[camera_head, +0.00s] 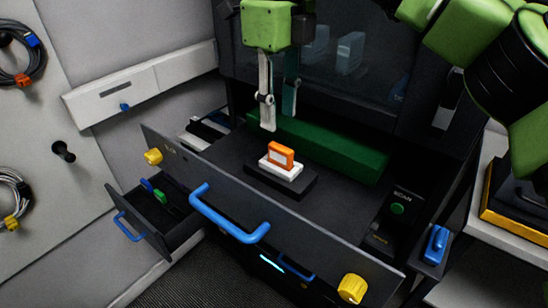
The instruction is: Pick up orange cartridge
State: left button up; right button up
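The orange cartridge (281,155) sits upright in a white holder (281,168) on a black block (283,180), inside the open dark drawer or tray. My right gripper (278,121) hangs above and just behind the cartridge, pointing down, apart from it. Its two fingers are spread with nothing between them. My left gripper is not in view.
A green bar (330,152) lies behind the cartridge. The tray front (295,228) has a blue handle (228,217) and yellow knobs (352,288). A small open drawer (150,222) at lower left holds blue and green pieces. Coiled cables (20,55) hang at left.

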aim_at(281, 147)
notch_tip(281, 147, down, 4)
jog(key=shift+a+f, duration=0.1)
jog(key=shift+f, duration=0.1)
jog(key=f, duration=0.1)
jog(key=f+p, duration=0.1)
jog(key=f, duration=0.2)
jog(key=shift+w+d+f, duration=0.1)
jog(key=shift+w+d, duration=0.15)
jog(key=shift+d, duration=0.1)
jog(key=shift+f+p, duration=0.3)
jog(key=shift+f, duration=0.2)
grip_shut()
